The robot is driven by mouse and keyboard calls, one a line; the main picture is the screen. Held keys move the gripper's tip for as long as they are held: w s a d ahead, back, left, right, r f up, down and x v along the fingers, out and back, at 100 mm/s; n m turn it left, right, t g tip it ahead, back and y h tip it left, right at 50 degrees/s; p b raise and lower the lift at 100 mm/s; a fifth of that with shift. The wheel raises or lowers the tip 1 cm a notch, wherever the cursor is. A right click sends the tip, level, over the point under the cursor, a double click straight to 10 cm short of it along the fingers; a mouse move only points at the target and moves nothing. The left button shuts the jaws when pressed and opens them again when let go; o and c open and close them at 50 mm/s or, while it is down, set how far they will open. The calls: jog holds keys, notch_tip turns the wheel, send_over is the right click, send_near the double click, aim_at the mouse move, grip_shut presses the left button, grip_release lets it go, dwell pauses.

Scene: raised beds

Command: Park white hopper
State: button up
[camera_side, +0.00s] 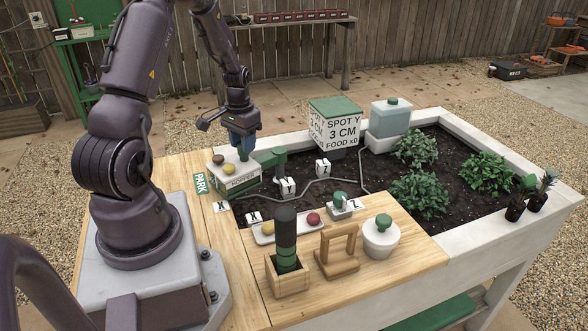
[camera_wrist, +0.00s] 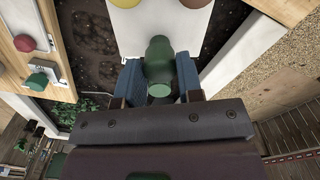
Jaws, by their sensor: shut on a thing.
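The white hopper (camera_side: 240,181) has a printed label on its side and yellow and brown round pieces on top. It sits at the left end of the bed, by the wooden deck's edge; I cannot tell whether it is raised. My gripper (camera_side: 243,152) points down over it, shut on its green knob. In the wrist view the blue fingers of my gripper (camera_wrist: 160,82) flank the knob (camera_wrist: 160,58), above the hopper's white top (camera_wrist: 138,22). The green PARK sign (camera_side: 200,184) lies on the wood just left of the hopper.
A tray (camera_side: 290,232), a dark green-banded tool (camera_side: 286,238), a wooden stand (camera_side: 338,252) and a white pot (camera_side: 381,240) occupy the front deck. Leafy plants (camera_side: 420,195) fill the right soil.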

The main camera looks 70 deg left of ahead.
jog(key=shift+s+a, duration=0.1)
jog(key=shift+a, duration=0.15)
jog(key=shift+s+a, duration=0.15)
jog(key=shift+a, duration=0.6)
jog(key=shift+s+a, duration=0.1)
jog(key=shift+a, duration=0.75)
jog(key=o, duration=0.5)
jog(key=shift+r, duration=0.1)
